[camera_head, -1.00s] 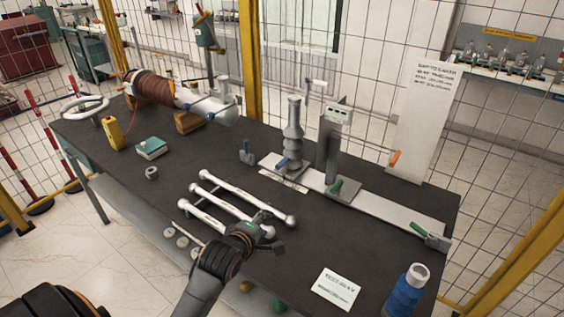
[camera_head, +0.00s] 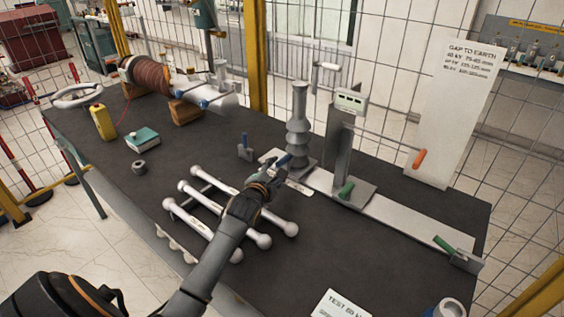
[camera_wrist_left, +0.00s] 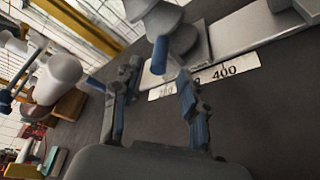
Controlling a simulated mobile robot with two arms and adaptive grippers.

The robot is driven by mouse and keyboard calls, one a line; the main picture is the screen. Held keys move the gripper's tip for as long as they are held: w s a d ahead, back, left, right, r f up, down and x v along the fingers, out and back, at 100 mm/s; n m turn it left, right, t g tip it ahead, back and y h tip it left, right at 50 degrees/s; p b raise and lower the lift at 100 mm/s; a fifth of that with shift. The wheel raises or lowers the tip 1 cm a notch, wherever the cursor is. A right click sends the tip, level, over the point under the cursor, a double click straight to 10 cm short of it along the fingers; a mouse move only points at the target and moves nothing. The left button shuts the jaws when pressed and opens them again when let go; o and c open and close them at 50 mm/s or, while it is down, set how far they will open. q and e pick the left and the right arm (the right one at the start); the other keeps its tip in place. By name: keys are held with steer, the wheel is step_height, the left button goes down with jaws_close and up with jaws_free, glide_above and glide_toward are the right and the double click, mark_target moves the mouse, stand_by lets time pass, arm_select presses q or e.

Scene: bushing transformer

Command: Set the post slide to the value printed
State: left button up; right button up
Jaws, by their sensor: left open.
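A ribbed grey insulator post (camera_head: 298,130) stands on a slide along a pale rail (camera_head: 400,217). A blue handle (camera_head: 285,160) is at its base and also shows in the left wrist view (camera_wrist_left: 160,55). A printed scale strip (camera_head: 298,187) lies in front; 400 is readable on the strip (camera_wrist_left: 232,72) in the wrist view. My left gripper (camera_head: 273,170) is open and empty beside the blue handle, its fingers (camera_wrist_left: 158,92) on either side of and short of it. My right gripper is not in view.
A gap-to-earth sign (camera_head: 462,110) stands behind the rail. A test card (camera_head: 340,305) lies at the front. Several white rods (camera_head: 225,185) lie under my left arm. Another green handle (camera_head: 441,243) is at the rail's right end.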

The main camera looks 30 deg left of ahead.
mark_target(280, 165)
arm_select(q)
steer(key=x, duration=0.4)
steer(key=shift+w, duration=0.1)
steer(key=shift+w+a, duration=0.1)
steer(key=shift+w, duration=0.25)
steer(key=shift+w+a+f, duration=0.15)
steer(key=shift+w, duration=0.25)
jaws_close()
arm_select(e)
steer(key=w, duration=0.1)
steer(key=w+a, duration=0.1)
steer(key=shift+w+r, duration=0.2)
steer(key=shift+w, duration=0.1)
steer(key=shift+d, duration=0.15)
